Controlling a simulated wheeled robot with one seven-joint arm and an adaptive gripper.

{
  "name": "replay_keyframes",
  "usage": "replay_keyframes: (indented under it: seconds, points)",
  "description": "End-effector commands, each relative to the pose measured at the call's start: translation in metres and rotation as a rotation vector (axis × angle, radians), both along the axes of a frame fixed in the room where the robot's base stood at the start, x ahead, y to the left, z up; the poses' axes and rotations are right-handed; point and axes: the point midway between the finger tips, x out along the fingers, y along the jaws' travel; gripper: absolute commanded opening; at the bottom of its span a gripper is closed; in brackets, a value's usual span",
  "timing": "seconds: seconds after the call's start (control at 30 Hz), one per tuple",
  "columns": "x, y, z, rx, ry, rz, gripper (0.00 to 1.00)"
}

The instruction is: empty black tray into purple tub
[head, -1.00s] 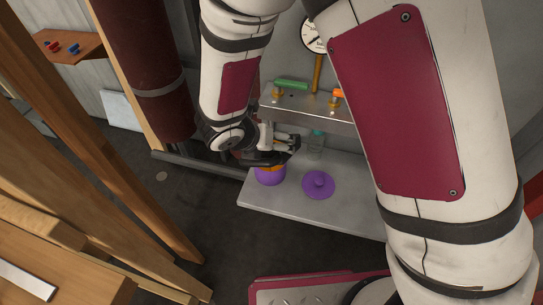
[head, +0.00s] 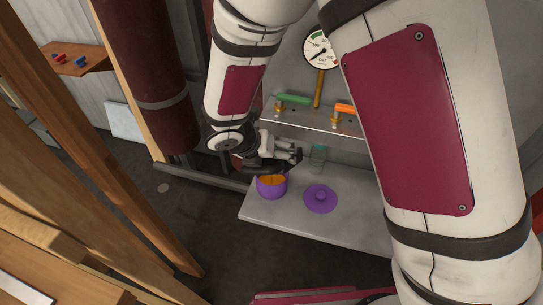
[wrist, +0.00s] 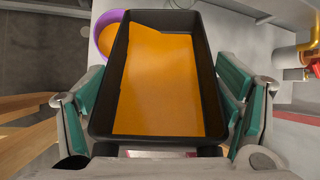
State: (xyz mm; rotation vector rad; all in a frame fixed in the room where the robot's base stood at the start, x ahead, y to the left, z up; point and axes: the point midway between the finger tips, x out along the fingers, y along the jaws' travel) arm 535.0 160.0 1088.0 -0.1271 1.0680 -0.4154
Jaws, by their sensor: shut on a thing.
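My gripper (head: 284,157) is shut on the black tray (wrist: 208,75), its fingers pressed on the tray's two long sides. The purple tub (head: 271,193) stands open on the low grey shelf, with orange inside. My gripper is just above and behind the tub in the head view. In the wrist view the tub (wrist: 96,40) shows beyond the tray's far left corner, partly hidden by it. The tray is hard to make out in the head view.
A purple lid (head: 320,198) lies on the grey shelf (head: 300,225) right of the tub. A clear jar (head: 317,155) stands behind. Above is a metal ledge (head: 310,119) with green (head: 294,99) and orange (head: 345,109) valve handles and a gauge (head: 321,49).

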Motion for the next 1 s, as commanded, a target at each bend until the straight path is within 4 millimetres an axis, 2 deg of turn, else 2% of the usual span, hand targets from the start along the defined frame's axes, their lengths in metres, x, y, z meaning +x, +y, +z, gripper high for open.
replay_keyframes:
  seconds: [1.0]
  points:
    - [0.0079,0.0009,0.0058,-0.008,0.077,0.000,0.44]
